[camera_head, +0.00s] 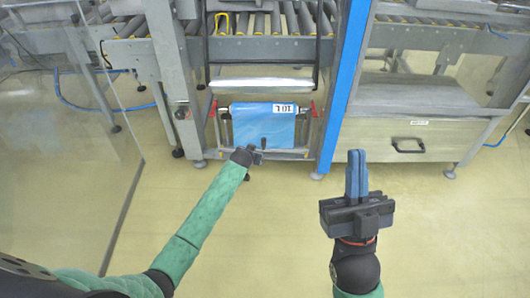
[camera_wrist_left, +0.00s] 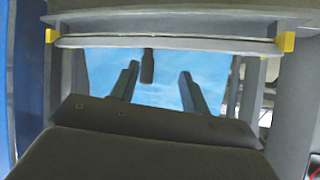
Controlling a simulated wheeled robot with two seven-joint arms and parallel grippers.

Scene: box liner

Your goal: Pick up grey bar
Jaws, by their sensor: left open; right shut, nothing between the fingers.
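A light grey bar (camera_head: 262,85) lies across the machine frame, above the blue film roll (camera_head: 262,125). A second, lower grey rail (camera_head: 287,154) runs below the roll. In the left wrist view a long grey bar (camera_wrist_left: 170,43) with yellow end pieces crosses the top; I cannot tell which bar it is. My left gripper (camera_head: 257,152) is in front of the roll's lower part, below the upper bar. Its two fingers stand apart and empty in the left wrist view (camera_wrist_left: 158,70). My right gripper (camera_head: 357,155) is shut and empty over the floor at right.
A blue upright post (camera_head: 345,80) stands right of the roll. A beige cabinet (camera_head: 405,140) is further right. Roller conveyors (camera_head: 270,22) run behind. A clear panel (camera_head: 70,150) stands at left. The floor (camera_head: 290,220) between my arms is clear.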

